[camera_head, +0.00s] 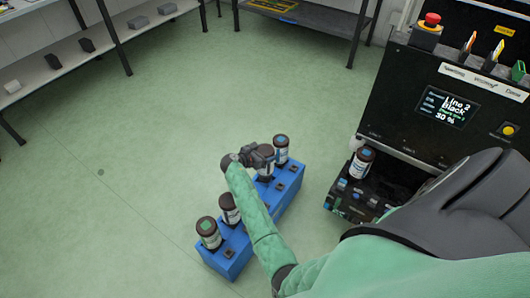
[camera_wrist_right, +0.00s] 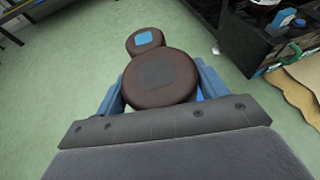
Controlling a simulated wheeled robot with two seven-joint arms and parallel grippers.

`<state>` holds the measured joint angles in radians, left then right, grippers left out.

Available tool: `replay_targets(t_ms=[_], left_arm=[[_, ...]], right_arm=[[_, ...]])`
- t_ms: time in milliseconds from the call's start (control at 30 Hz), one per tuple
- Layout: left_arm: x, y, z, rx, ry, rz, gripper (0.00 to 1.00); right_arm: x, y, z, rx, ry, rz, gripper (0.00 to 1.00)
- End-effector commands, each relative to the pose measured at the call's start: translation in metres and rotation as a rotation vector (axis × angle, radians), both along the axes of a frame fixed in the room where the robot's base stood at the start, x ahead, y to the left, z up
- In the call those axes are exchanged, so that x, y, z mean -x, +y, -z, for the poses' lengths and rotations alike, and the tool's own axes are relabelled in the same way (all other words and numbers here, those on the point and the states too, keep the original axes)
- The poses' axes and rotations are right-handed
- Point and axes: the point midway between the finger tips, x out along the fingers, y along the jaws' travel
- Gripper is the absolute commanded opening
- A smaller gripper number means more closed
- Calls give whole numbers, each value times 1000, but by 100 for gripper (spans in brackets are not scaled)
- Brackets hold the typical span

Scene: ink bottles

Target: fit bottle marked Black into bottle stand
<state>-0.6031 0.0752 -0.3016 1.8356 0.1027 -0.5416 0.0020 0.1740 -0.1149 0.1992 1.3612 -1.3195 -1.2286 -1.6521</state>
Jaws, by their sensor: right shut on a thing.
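The blue bottle stand (camera_head: 232,262) is on the floor side of the head view, left of the machine. My right gripper (camera_head: 264,158) is over its far part and shut on a brown-capped bottle, whose cap (camera_wrist_right: 157,75) bears a dark grey square. A green-marked bottle (camera_head: 208,232) and another bottle (camera_head: 229,208) stand at the near end. My left gripper is out of view.
A black machine (camera_head: 395,125) at right has a lit screen (camera_head: 446,107) reading "Line 2 Black" and 30 %. A bottle (camera_head: 361,161) stands in its front bay. Shelves (camera_head: 95,40) line the back. The green floor left of the stand is clear.

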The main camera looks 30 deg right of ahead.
Motion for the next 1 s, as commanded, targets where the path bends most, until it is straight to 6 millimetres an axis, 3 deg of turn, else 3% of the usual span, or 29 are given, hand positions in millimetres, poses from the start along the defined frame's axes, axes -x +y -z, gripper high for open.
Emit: replay_targets(t_ms=[1000], left_arm=[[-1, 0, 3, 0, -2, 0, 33]], right_arm=[[0, -1, 18, 1, 0, 0, 16]])
